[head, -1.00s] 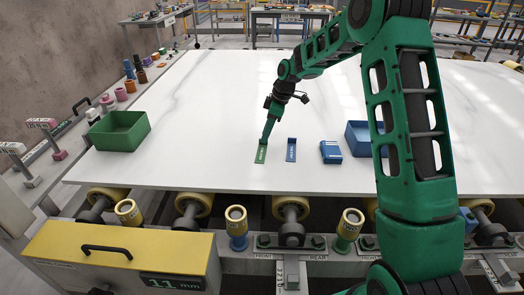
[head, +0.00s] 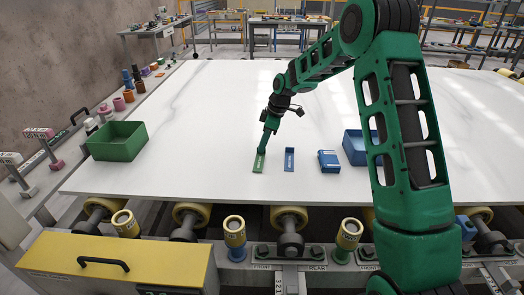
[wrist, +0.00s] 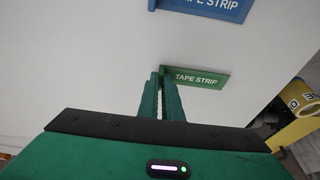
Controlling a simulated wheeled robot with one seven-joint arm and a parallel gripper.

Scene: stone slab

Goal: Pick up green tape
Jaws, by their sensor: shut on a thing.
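The green tape strip (head: 259,164) lies on the white slab near its front edge, left of a blue tape strip. In the wrist view the green tape strip (wrist: 200,78) shows its "TAPE STRIP" lettering, with its left end at the fingertips. My gripper (head: 262,150) reaches down to the far end of the green tape. In the wrist view my gripper (wrist: 162,76) has its two fingers close together, shut on that end. The exact contact is partly hidden by the fingers.
The blue tape strip (head: 289,160) lies just right of the green one. A blue box-like item (head: 329,161) and a blue bin (head: 353,147) are further right. A green bin (head: 117,141) stands at the left. The slab (head: 190,110) is clear behind.

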